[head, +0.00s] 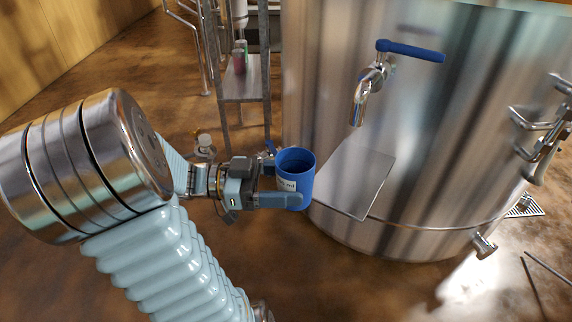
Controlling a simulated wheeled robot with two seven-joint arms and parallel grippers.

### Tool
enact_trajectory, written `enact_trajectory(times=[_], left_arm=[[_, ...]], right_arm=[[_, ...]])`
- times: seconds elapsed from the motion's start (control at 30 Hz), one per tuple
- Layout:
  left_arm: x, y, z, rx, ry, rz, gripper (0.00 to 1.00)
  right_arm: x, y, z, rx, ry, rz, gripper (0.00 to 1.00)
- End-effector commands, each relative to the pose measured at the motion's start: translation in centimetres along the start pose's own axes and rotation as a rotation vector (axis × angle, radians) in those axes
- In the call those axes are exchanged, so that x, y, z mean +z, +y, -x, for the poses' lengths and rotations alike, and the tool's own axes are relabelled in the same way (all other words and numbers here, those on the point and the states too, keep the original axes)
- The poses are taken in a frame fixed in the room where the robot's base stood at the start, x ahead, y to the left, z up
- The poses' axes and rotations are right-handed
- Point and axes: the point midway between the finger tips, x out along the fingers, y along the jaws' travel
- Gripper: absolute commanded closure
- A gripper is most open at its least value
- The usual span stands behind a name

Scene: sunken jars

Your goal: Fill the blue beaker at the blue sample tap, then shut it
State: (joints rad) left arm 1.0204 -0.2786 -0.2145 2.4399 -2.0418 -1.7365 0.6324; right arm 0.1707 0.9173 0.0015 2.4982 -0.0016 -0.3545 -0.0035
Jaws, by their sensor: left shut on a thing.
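My right gripper is not in view.
A flat metal shelf (354,182) juts from the steel tank (460,130) below the tap. A metal rack (243,85) with bottles stands behind my gripper. Other fittings (543,128) stick out at the tank's right. Brown floor lies around the tank.

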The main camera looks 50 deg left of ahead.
Motion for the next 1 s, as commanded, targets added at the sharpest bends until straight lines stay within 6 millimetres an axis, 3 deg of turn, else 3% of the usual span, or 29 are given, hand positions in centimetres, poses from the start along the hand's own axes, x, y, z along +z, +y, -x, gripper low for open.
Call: enact_trajectory(times=[0.03, 0.13, 0.3, 0.57, 0.6, 0.7, 1.0], left_arm=[[0.0, 2.1, -0.2, 0.032, -0.003, -0.004, 0.69], [-0.3, 5.5, -0.5, 0.093, -0.009, 0.005, 0.69], [-0.5, 8.0, -0.8, 0.142, -0.016, 0.016, 0.69], [0.1, 6.0, -2.0, 0.148, -0.014, 0.022, 0.69], [-0.5, 5.6, -2.2, 0.146, -0.013, 0.026, 0.69], [-0.2, 4.7, -2.7, 0.146, -0.012, 0.025, 0.69], [0.5, 2.6, -3.8, 0.143, -0.012, 0.023, 0.69]], right_arm=[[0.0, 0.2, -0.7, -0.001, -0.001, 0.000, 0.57], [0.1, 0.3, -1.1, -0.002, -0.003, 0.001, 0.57], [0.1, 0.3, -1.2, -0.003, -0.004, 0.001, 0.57], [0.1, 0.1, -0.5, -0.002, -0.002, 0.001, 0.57], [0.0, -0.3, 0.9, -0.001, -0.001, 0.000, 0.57], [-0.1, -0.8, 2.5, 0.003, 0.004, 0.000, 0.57], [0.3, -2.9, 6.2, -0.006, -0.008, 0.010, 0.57]])
